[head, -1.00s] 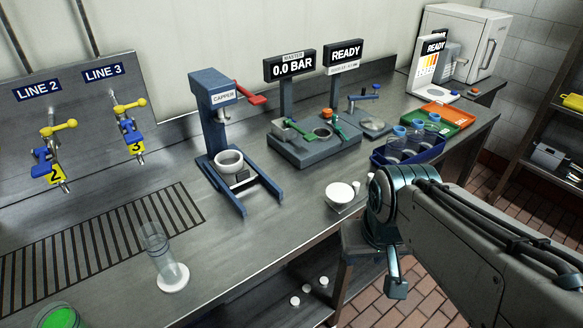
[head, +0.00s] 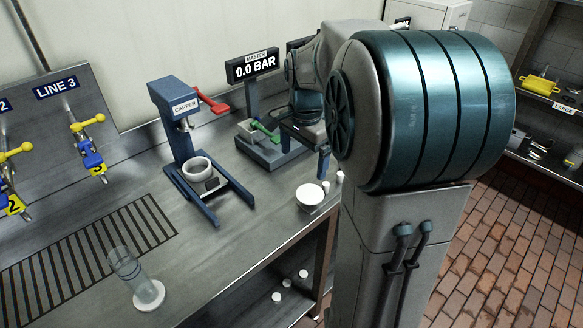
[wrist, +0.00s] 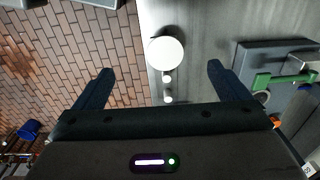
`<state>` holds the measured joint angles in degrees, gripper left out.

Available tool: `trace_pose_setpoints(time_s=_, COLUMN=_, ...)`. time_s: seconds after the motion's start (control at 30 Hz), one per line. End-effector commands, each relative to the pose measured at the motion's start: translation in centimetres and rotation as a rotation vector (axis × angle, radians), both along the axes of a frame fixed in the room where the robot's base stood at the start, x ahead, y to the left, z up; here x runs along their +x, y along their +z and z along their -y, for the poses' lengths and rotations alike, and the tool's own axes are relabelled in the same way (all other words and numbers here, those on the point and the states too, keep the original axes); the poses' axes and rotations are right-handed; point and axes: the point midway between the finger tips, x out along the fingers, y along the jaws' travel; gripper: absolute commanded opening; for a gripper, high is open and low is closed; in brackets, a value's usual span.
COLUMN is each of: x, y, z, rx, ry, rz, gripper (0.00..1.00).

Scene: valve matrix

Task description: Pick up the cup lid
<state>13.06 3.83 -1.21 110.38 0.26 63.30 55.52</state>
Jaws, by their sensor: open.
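A white round piece (head: 310,195), a lid or a shallow dish, sits near the counter's front edge, right of the capper. It also shows as a white disc in the wrist view (wrist: 165,53), beyond and between my fingertips, with two small white pieces (wrist: 167,88) beside it. My gripper (wrist: 160,71) is open and empty, its fingers apart from the disc. In the head view my gripper (head: 305,150) is partly hidden by my arm, above the counter behind the white piece. A clear cup (head: 125,265) stands on a white disc (head: 149,295) at lower left.
A grey device with a green clamp (head: 264,135) is further right. Small white pieces (head: 302,273) lie on the lower shelf. The counter is bare between the cup and the capper.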

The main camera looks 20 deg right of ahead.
Motion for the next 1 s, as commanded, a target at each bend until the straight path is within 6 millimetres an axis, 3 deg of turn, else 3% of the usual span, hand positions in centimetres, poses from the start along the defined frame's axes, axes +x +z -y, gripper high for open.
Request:
trace_pose_setpoints(time_s=0.1, x=1.8, y=0.0, z=2.0, rx=0.009, ry=-0.152, rz=-0.026, gripper=0.95)
trace_pose_setpoints(time_s=0.27, x=2.7, y=-0.6, z=3.1, rx=0.013, ry=-0.246, rz=-0.043, gripper=0.95)
trace_pose_setpoints(time_s=0.7, x=2.7, y=-7.9, z=3.3, rx=0.014, ry=-0.258, rz=-0.045, gripper=0.95)
trace_pose_setpoints(time_s=1.0, x=2.6, y=-10.4, z=3.4, rx=0.015, ry=-0.258, rz=-0.047, gripper=0.95)
